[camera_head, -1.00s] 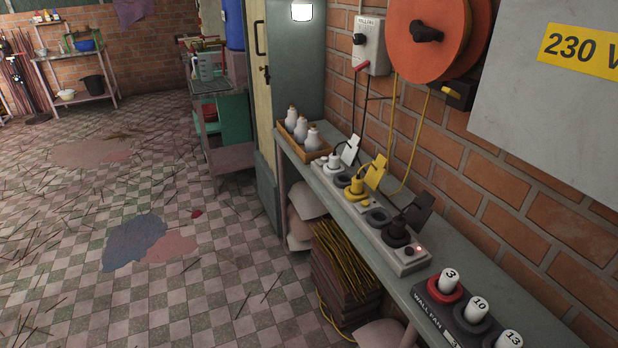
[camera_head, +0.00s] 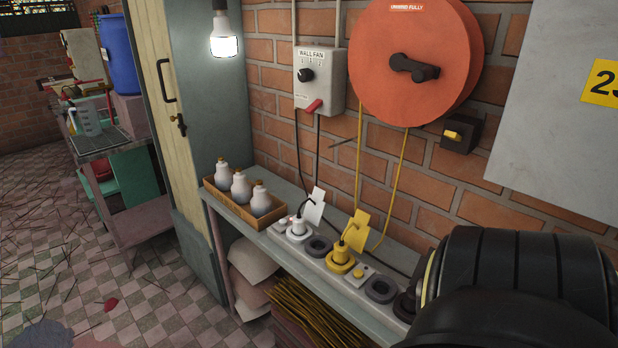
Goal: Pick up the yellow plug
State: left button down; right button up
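The yellow plug (camera_head: 341,253) stands in a socket of the white power strip (camera_head: 330,268) on the narrow shelf, in the middle of the head view. A yellow tag (camera_head: 357,231) and a yellow cord are at the plug. A white plug (camera_head: 297,228) with a white tag (camera_head: 315,206) is to its left on the same strip. A black link of my arm fills the lower right and hides the strip's right end. Neither gripper's fingers show.
A wooden tray (camera_head: 238,208) with bulbs stands at the shelf's left end. An orange cord reel (camera_head: 415,60), a wall fan switch box (camera_head: 319,80) and a grey panel (camera_head: 560,120) are on the brick wall. A lit bulb (camera_head: 224,46) hangs at upper left.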

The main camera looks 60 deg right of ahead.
aim_at(340, 256)
jog(key=z, duration=0.75)
jog(key=i, duration=0.9)
jog(key=z, duration=1)
